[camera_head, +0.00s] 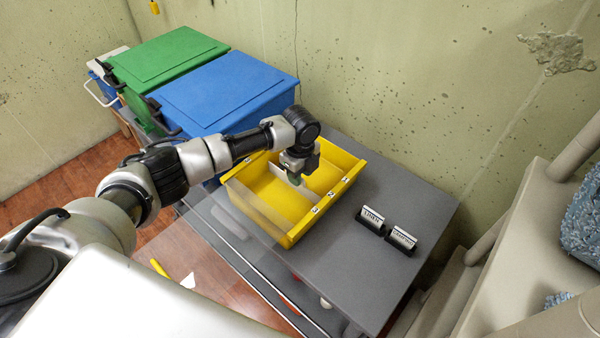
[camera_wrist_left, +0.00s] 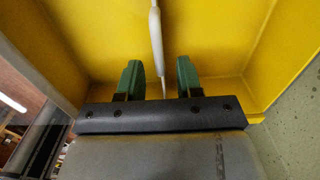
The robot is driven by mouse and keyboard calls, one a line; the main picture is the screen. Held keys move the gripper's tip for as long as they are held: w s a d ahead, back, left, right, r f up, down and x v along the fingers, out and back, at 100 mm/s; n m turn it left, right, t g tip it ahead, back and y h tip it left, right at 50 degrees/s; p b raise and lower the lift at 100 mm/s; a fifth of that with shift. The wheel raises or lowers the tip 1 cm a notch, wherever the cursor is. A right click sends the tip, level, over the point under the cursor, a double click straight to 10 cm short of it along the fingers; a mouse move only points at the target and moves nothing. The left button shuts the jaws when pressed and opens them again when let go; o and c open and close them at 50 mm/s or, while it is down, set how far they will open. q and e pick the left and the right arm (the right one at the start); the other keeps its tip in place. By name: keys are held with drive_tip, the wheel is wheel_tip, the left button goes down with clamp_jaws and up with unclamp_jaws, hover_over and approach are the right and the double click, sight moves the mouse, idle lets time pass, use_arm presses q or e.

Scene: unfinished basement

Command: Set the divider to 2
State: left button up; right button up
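A yellow bin (camera_head: 253,205) stands on the grey tabletop, with small white number labels along its right rim. The label 2 (camera_head: 331,195) is the middle one of those on that rim. A thin whitish divider (camera_head: 278,170) stands across the inside of the bin, partly hidden by my left arm. My left gripper (camera_head: 295,179) points down into the bin over the divider. In the left wrist view its two green fingers (camera_wrist_left: 160,80) are apart, with the divider's pale edge (camera_wrist_left: 156,40) between them and a gap on each side. My right gripper is not in view.
A blue lidded box (camera_head: 222,88) and a green lidded box (camera_head: 165,58) stand behind on the left. Two small black-and-white label holders (camera_head: 372,219) (camera_head: 401,240) lie right of the bin. The tabletop (camera_head: 410,195) is otherwise clear there.

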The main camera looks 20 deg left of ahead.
use_arm(q)
wheel_tip(320, 180, up, 11)
drive_tip(key=shift+f+b, duration=0.2)
drive_tip(key=shift+b, duration=0.2)
idle(0.4)
